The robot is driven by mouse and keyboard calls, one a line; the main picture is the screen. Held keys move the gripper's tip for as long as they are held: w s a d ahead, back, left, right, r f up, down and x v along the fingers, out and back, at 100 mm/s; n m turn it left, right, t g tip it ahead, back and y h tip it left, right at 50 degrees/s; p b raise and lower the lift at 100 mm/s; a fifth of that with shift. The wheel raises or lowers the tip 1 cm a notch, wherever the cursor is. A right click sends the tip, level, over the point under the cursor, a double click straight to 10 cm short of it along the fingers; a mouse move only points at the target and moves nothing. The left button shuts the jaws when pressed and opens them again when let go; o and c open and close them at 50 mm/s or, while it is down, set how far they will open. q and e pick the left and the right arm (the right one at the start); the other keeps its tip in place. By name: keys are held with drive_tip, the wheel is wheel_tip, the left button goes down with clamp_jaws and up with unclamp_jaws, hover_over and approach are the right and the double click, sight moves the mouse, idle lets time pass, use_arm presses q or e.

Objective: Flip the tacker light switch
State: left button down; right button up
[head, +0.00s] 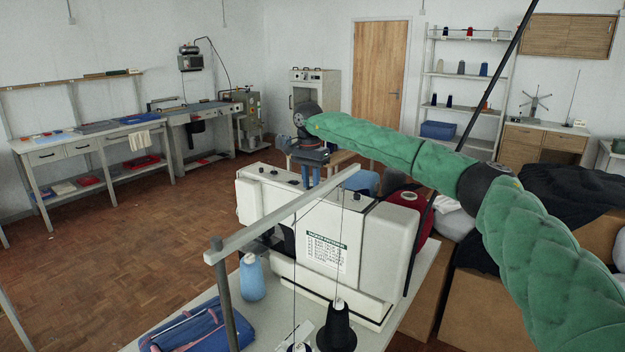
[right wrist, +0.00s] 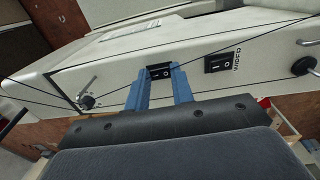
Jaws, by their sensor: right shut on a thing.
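The white machine (head: 300,225) stands on a table in the middle of the head view; its switch panel faces away there. In the right wrist view the panel carries a black rocker switch (right wrist: 160,73) between the fingertips, and a second black switch (right wrist: 220,63) to the right with a small label beside it. I cannot read the label for certain, and any label on the first switch is hidden. My right gripper (head: 307,176) reaches over the machine's far side; its blue fingers (right wrist: 159,80) are shut on the first switch. My left gripper is not in view.
A rail (head: 285,212) on a post crosses above the machine. Dark knobs (right wrist: 303,66) and thin threads lie along the panel. Boxes and dark fabric (head: 570,195) stand right.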

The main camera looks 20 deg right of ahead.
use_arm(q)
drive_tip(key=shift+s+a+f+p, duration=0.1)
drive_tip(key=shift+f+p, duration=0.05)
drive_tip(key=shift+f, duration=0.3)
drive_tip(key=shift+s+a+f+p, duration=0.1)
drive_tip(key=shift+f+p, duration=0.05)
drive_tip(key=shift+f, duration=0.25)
use_arm(e)
drive_tip(key=shift+w+a+g+h, duration=0.15)
drive_tip(key=shift+g+h, duration=0.35)
drive_tip(key=shift+g, duration=0.2)
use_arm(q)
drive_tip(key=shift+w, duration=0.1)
use_arm(e)
drive_tip(key=o, duration=1)
drive_tip(key=shift+f, duration=0.1)
drive_tip(key=shift+w+r, duration=0.1)
drive_tip(key=shift+r, duration=0.2)
use_arm(q)
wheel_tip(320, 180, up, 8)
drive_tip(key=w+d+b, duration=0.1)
drive_tip(key=b, duration=0.2)
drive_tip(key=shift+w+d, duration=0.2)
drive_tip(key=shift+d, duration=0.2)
use_arm(e)
drive_tip(key=r, duration=0.4)
drive_tip(key=w+a+r, duration=0.1)
drive_tip(key=r, duration=0.2)
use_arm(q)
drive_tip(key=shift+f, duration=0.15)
